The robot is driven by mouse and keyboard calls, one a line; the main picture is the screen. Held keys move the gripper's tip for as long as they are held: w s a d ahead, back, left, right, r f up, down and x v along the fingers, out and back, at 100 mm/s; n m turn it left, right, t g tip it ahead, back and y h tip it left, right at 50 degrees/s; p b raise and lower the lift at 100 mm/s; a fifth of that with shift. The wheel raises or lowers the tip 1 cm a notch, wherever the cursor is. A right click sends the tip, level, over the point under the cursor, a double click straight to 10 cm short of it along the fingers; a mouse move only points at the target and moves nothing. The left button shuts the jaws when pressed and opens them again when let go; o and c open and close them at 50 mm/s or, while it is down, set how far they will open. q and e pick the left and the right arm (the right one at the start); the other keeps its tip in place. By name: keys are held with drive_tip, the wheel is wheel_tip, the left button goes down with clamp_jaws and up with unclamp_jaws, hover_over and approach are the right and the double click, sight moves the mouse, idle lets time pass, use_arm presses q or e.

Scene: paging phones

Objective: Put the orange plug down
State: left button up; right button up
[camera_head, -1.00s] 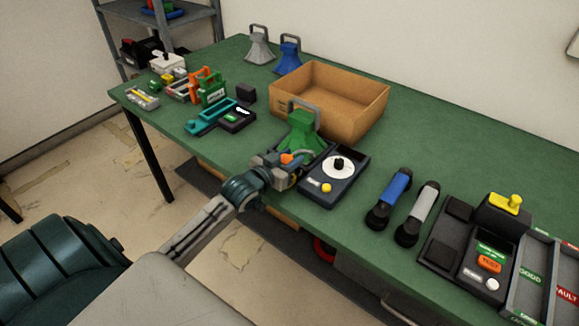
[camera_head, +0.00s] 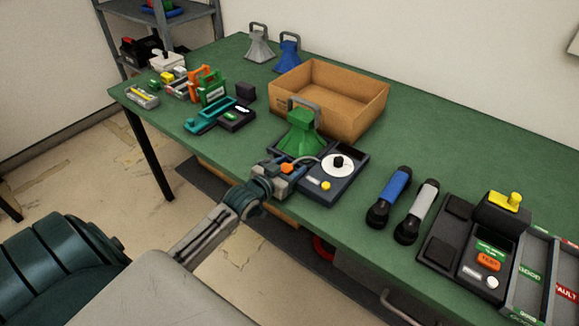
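The orange plug (camera_head: 287,168) is at the fingers of my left gripper (camera_head: 286,172), at the front edge of the green table. The gripper appears shut on it, though the fingers partly hide the plug. A grey cord seems to run from the plug towards the dark device with a white dial (camera_head: 338,166) just to the right. A green horn-shaped unit with a grey handle (camera_head: 301,136) stands right behind the gripper. My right gripper is not in view.
An open cardboard box (camera_head: 350,117) stands behind. Two flashlights, one blue (camera_head: 396,187) and one grey (camera_head: 424,201), lie to the right, beside a dark tester (camera_head: 459,237). A teal device (camera_head: 205,116) is to the left. Table space left of the gripper is clear.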

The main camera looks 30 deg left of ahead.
use_arm(q)
drive_tip(key=shift+r, duration=0.25)
drive_tip(key=shift+s, duration=0.25)
drive_tip(key=s, duration=0.3)
drive_tip(key=s+r+p, duration=0.1)
drive_tip(key=s, duration=0.2)
drive_tip(key=s+p, duration=0.1)
drive_tip(key=s, duration=0.2)
drive_tip(key=shift+a+r, duration=0.2)
drive_tip(key=shift+a, duration=0.15)
drive_tip(key=shift+s+a+r, duration=0.1)
drive_tip(key=shift+s+r, duration=0.1)
drive_tip(key=shift+s, duration=0.95)
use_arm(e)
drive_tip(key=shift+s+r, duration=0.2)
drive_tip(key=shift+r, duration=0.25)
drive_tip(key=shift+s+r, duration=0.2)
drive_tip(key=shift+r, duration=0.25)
